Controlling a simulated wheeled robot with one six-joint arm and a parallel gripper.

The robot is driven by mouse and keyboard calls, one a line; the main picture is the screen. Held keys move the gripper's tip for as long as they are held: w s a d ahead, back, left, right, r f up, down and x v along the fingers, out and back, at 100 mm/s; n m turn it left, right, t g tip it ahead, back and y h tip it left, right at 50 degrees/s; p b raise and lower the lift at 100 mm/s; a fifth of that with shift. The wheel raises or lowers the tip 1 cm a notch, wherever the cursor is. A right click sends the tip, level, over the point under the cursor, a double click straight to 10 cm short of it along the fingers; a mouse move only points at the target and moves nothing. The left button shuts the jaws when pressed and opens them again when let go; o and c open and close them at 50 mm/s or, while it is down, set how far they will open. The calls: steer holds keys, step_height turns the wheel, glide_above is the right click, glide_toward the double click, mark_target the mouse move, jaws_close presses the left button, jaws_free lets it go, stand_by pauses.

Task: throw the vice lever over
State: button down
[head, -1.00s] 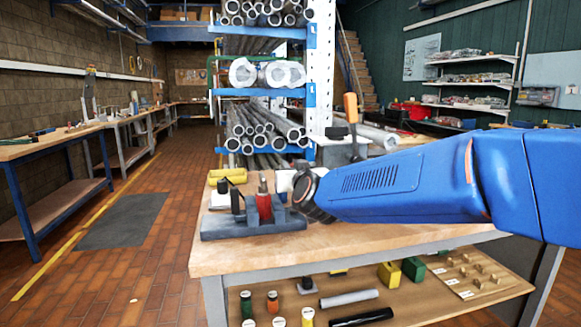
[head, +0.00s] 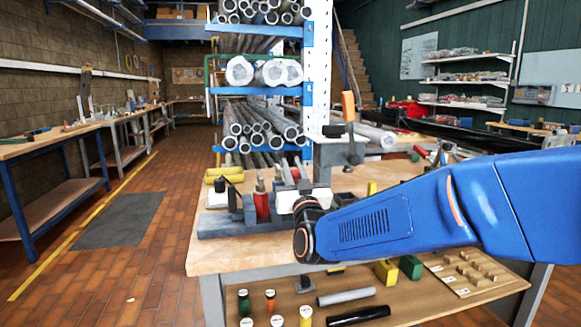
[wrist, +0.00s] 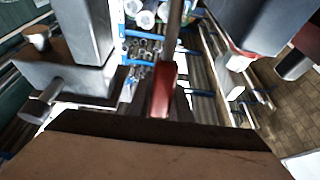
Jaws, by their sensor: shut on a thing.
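The vice (head: 225,228) is a low grey body on the near left of the workbench. A red upright grip (head: 262,204) with a metal tip stands at it; I take it for the vice lever. The wrist view shows a dark red handle (wrist: 162,92) on a dark rod, mid-picture, with large grey blocks on either side. My gripper (head: 270,206) reaches in from the right, low at the vice, and is shut on the lever's red grip. Its fingertips are hard to make out, and my wrist hides the vice's right end.
The lower shelf holds a grey tube (head: 346,297) and small parts. A pipe rack (head: 311,90) stands behind; the floor at left is open.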

stand_by(0.3)
steer(key=c, duration=1.6)
jaws_free()
steer(key=shift+s, duration=0.1)
steer(key=v, duration=1.7)
steer(key=shift+s+d+f, duration=0.1)
steer(key=shift+s+f, duration=0.05)
